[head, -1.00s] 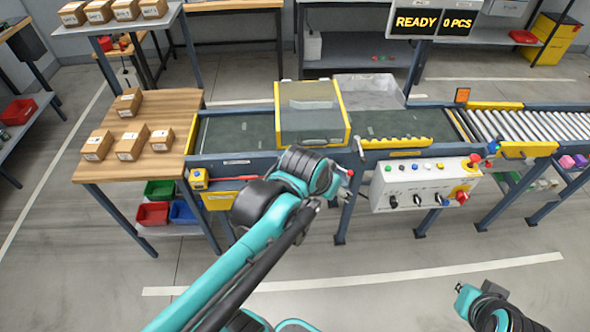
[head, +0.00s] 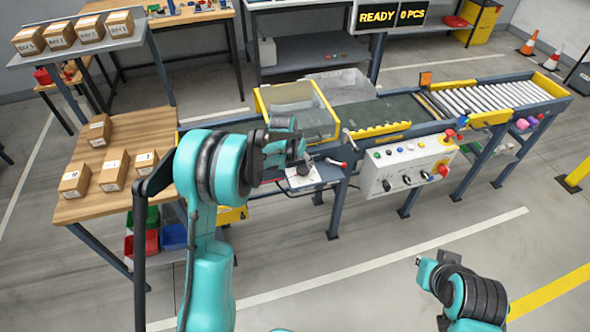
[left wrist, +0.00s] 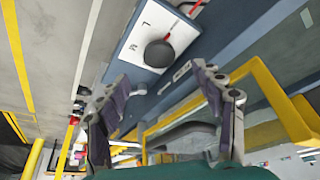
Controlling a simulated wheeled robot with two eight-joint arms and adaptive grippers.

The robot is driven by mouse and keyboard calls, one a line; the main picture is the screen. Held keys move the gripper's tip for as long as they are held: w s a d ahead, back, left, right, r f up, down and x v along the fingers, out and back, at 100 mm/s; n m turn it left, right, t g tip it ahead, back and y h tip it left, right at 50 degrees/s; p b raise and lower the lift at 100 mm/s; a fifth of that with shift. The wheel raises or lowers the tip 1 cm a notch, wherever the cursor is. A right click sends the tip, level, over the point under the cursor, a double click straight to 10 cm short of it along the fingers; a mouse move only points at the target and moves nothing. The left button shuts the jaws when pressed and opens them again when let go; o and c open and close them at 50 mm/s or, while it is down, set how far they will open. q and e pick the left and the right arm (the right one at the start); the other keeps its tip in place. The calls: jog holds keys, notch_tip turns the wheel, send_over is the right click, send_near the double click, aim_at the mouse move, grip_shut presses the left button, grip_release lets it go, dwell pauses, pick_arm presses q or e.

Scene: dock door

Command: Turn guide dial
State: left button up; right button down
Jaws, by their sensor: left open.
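The guide dial shows in the left wrist view as a round dark knob (left wrist: 159,54) on a white plate (left wrist: 137,32) with black letters and a red mark. In the head view the plate (head: 300,184) is on the conveyor's front side, partly covered by my left arm. My left gripper (left wrist: 164,92) is open and empty, its fingers spread to either side below the knob in the wrist picture, apart from it. In the head view its fingers are mostly hidden by my wrist. My right gripper (head: 428,272) is low at the right, away from the dial; its jaws are unclear.
A white control box (head: 408,167) with knobs and buttons hangs to the right of the dial. A yellow-framed cover (head: 322,105) stands over the belt. A wooden table (head: 85,207) with cartons is at the left. The floor in front is clear.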

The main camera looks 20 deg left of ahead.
aim_at(303, 169)
pick_arm(q)
jog(key=b+x, duration=0.2)
jog(key=x, duration=0.5)
jog(key=shift+w+d+f, duration=0.1)
jog(key=shift+f, duration=0.15)
jog(key=shift+c, duration=0.4)
jog(key=c, duration=1.1)
